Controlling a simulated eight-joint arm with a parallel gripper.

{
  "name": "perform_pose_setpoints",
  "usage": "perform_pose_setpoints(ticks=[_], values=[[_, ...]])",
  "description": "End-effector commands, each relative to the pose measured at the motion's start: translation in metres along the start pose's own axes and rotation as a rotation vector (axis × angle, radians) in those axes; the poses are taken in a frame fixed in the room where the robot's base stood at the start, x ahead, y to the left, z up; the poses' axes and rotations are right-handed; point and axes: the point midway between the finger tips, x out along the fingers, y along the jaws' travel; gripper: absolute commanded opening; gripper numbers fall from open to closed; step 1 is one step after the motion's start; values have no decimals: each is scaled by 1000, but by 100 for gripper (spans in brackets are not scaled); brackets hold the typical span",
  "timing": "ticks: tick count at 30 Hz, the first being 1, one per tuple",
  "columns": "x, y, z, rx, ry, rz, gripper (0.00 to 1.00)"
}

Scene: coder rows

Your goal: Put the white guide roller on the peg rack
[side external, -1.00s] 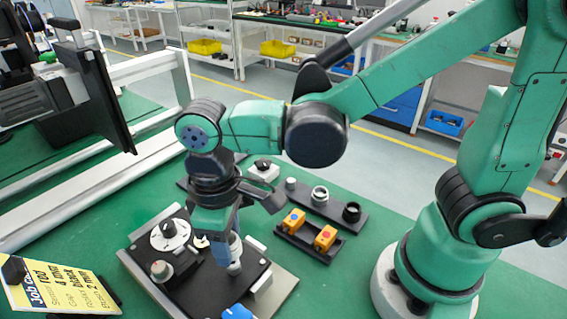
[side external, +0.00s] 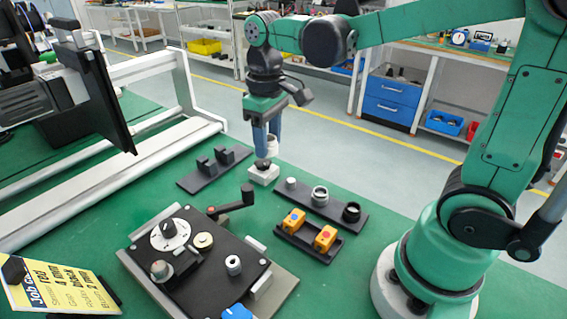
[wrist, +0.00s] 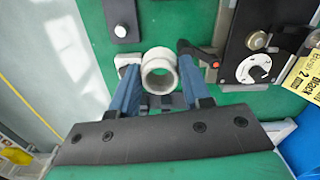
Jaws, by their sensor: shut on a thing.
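My gripper (side external: 267,150) is shut on the white guide roller (side external: 272,144), a pale ring, and holds it raised near the white block with the black knob. In the wrist view the roller (wrist: 159,75) sits between the blue fingertips of my gripper (wrist: 158,68), its round hole facing the camera. A black rack (side external: 335,211), which appears to be the peg rack, lies to the right of the gripper. It bears a small bare white peg (side external: 291,183), a grey-white ring (side external: 320,196) and a black ring (side external: 351,212).
The white block (side external: 263,173) is below the gripper. A black cradle (side external: 214,168) stands left of it. A tray with orange blocks (side external: 293,220) lies in front of the rack. The black machine plate (side external: 205,275), with a dial and crank, fills the front; a monitor (side external: 90,85) stands left.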

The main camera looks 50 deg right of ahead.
Motion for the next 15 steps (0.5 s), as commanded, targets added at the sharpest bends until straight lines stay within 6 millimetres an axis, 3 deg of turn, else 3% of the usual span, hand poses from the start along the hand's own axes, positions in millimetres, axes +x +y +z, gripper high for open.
perform_pose_setpoints(ticks=[3,8,15], values=[[0,32,4,74,0,0,0],[0,64,12,143,0,0,0],[29,63,12,140,0,0,0]])
